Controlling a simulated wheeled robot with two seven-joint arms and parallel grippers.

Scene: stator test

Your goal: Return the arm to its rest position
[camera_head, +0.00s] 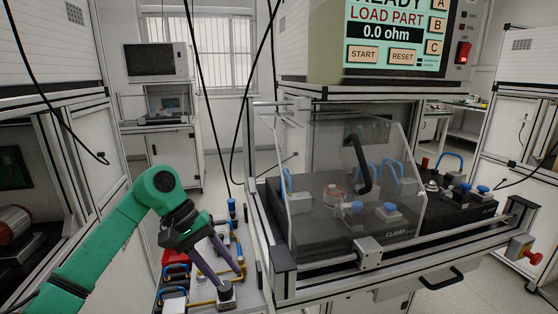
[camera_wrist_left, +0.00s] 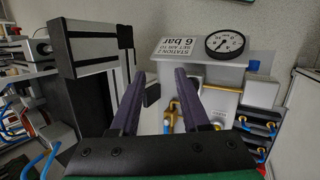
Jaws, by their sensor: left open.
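My left arm (camera_head: 110,228) is green and reaches in from the left in the head view. Its gripper (camera_head: 231,275) points down and to the right, over the side panel with hoses and fittings, left of the test station. In the left wrist view the two dark purple fingers (camera_wrist_left: 160,76) stand apart with nothing held between them. Whether a fingertip touches the fittings cannot be told. My right gripper is not in view.
A clear guard (camera_head: 350,225) stands over the test fixture, framed by metal rails (camera_head: 400,262). The screen (camera_head: 395,35) reads "LOAD PART". A pressure gauge (camera_wrist_left: 225,43) and a "6 bar" sign (camera_wrist_left: 181,50) lie beyond the fingers. Black cables hang nearby.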

